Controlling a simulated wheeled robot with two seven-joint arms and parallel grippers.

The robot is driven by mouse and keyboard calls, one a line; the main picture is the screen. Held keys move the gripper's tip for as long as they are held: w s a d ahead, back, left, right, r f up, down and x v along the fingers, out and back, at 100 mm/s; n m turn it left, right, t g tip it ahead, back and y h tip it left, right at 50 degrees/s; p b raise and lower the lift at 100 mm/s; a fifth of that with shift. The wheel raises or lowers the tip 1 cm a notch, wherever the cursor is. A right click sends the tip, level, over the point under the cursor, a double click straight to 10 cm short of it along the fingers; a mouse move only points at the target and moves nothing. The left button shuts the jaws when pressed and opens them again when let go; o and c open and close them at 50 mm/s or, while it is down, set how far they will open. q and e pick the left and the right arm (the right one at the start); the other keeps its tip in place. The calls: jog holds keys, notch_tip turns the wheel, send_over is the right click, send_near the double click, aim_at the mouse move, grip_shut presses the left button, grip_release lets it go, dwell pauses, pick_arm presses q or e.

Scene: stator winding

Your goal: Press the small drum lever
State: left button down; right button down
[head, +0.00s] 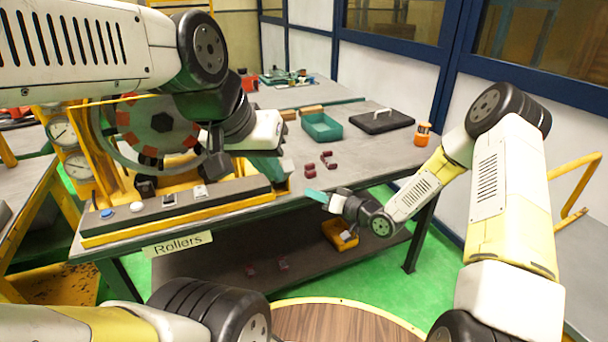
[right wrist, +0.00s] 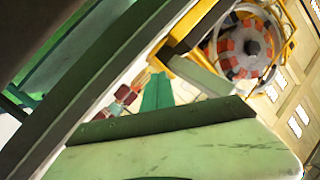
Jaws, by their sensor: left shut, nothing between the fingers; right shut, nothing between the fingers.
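The drum (head: 162,122) with red and grey segments stands at the left behind the control panel (head: 185,203); it also shows in the right wrist view (right wrist: 246,48). I cannot clearly single out the small drum lever. A dark post with a block at its end (head: 216,166) stands beside the drum, partly behind my left arm; I cannot tell if it is a lever. My left gripper (head: 268,168) is shut and empty, pointing down near the panel's right end; contact is unclear. My right gripper (head: 316,195) is shut and empty near the table's front edge.
The panel carries a blue button (head: 107,214), a white button (head: 137,207) and two switches. Dark red parts (head: 328,160), a teal tray (head: 322,127), a black case (head: 382,121) and an orange jar (head: 422,134) are on the table. A yellow bin (head: 340,236) sits below.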

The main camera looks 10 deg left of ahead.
aim_at(291, 173)
jog(key=s+f+m+t+y, duration=0.1)
jog(key=s+f+m+t, duration=0.2)
jog(key=s+m+t, duration=0.9)
jog(key=m+t, duration=0.2)
jog(key=m, duration=0.2)
jog(key=shift+s+d+f, duration=0.25)
jog(key=shift+s+d, duration=0.1)
jog(key=shift+s, duration=0.05)
jog(key=x, duration=1.4)
